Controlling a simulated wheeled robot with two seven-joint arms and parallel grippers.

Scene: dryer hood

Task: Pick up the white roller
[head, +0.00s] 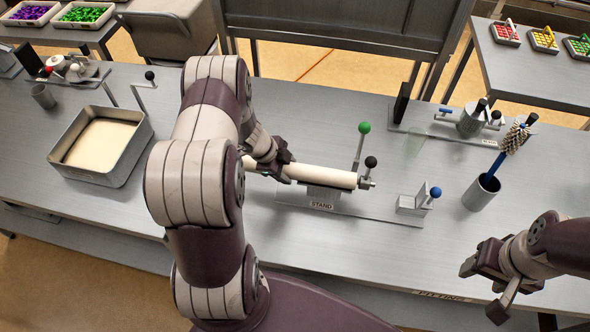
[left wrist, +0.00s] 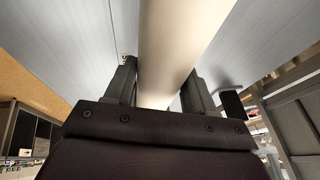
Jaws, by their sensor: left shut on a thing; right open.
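The white roller (head: 325,176) is a long cream cylinder lying across the stand (head: 322,206) in the middle of the bench. My left gripper (head: 275,170) is shut on the roller, left of the stand's label. In the left wrist view the roller (left wrist: 178,50) runs between the two fingers of the left gripper (left wrist: 158,88). My arm hides the roller's left end in the head view. I cannot tell whether the roller touches the stand. My right gripper (head: 490,285) is open and empty over the bench's front edge at the right.
A green-knobbed lever (head: 364,128) and a black-knobbed one (head: 371,162) rise by the roller's right end. A metal tray (head: 140,155) is at left. A cup with a brush (head: 481,194) and a blue-knobbed bracket (head: 414,204) stand at right. The front right bench is mostly clear.

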